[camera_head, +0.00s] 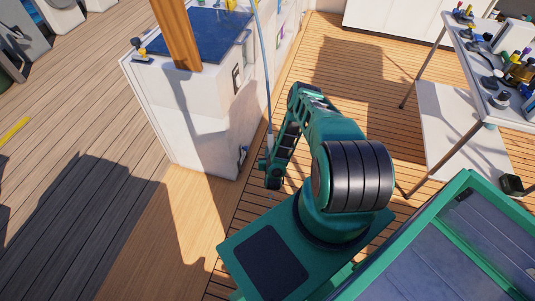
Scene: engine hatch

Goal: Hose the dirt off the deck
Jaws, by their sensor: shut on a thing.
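My gripper (271,172) is at the end of my green and black arm, just right of the white cabinet's lower corner. It is shut on a thin light-blue hose (264,70), which runs up from it to the top of the picture. The hose's end and any nozzle are hard to make out against the gripper. The wooden deck (75,215) is grey-brown on the left and more orange around the cabinet and me. Dark shadows lie across it, and I cannot tell any dirt from them.
The white cabinet (205,115) with a blue top and a wooden post (176,35) stands left of my arm. A table (490,65) with many small items is at the upper right. A yellow strip (14,131) lies at the far left. The lower-left deck is clear.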

